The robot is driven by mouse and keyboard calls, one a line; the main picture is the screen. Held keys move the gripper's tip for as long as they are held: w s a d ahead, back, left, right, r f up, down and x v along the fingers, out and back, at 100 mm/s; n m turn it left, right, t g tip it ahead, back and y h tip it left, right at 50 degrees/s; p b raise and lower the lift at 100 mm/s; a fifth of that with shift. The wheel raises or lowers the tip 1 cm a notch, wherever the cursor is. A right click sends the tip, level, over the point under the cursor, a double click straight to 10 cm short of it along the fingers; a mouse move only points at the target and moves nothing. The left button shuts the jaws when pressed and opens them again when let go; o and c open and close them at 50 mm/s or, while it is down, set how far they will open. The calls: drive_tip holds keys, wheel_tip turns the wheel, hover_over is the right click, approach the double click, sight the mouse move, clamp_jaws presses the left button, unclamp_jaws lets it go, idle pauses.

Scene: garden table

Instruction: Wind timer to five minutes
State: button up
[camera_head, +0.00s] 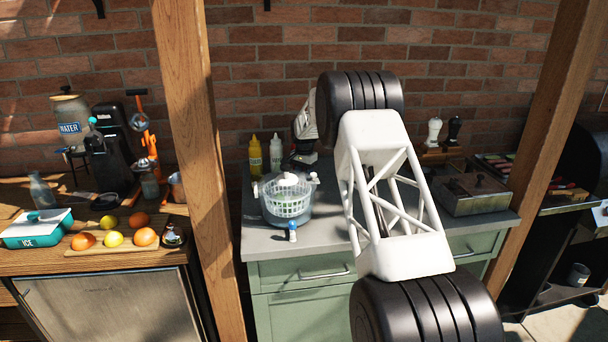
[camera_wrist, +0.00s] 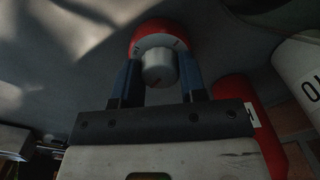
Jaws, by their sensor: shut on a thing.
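The timer (camera_wrist: 150,37) shows in the wrist view as a round red body with a pale face and small dark marks. Its grey knob (camera_wrist: 158,65) faces my camera and carries a short red mark near its lower edge. My gripper (camera_wrist: 160,72) has its two blue fingers on either side of the knob, shut on it. The marks on the face are too small to read, so the timer's setting is not clear. The timer does not show in the head view, where my arm covers much of the counter.
A red container (camera_wrist: 238,100) and a white lettered container (camera_wrist: 301,70) stand close on the right in the wrist view. In the head view, a salad spinner (camera_head: 287,200) and a yellow bottle (camera_head: 255,154) stand on the grey counter (camera_head: 330,228). A wooden post (camera_head: 195,130) rises left of it.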

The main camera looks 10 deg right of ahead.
drive_tip(key=o, duration=0.9)
drive_tip(key=shift+r, duration=0.1)
drive_tip(key=shift+r, duration=3.8)
drive_tip(key=shift+r, duration=0.1)
